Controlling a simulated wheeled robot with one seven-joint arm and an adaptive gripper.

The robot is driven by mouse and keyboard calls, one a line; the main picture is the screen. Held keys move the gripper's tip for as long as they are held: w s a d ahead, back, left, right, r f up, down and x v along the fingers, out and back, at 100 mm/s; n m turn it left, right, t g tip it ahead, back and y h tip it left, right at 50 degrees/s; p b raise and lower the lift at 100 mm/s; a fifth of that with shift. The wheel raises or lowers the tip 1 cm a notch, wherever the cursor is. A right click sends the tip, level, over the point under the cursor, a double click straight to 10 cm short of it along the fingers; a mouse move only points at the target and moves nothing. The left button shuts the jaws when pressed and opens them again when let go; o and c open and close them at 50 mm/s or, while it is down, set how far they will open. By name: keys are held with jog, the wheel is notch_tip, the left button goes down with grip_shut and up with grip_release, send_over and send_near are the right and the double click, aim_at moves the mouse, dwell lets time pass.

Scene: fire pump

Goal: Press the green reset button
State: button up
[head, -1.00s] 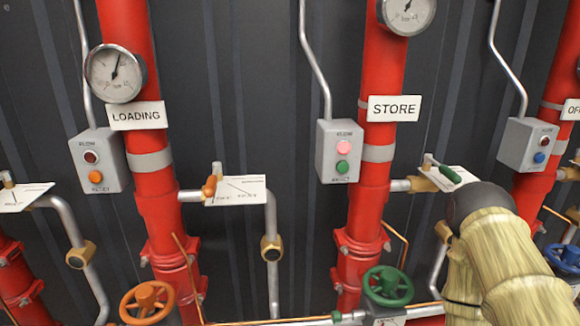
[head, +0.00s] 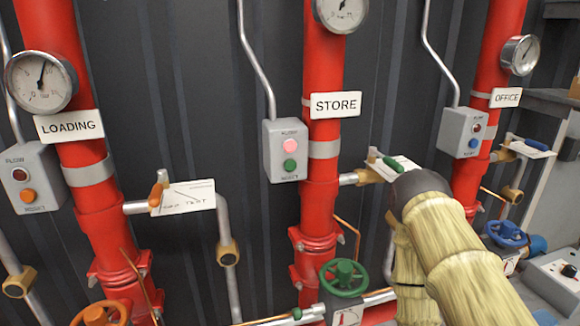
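The green reset button (head: 290,165) is on the lower half of a grey flow box (head: 271,168) left of the STORE pipe. A pink, lit-looking flow lamp (head: 291,146) sits above it on the same box. My arm, in a yellowish sleeve with a dark cuff, reaches in from the lower right, to the right of the STORE pipe. No fingers of my gripper show, and nothing touches the green button, which is in plain view.
The red STORE pipe (head: 322,213) carries a green handwheel (head: 343,277) and a green lever (head: 392,164). The LOADING box (head: 33,178) has an orange button, the OFFICE box (head: 466,132) a blue one. A grey panel (head: 556,284) stands at the lower right.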

grip_shut()
dwell(1.0)
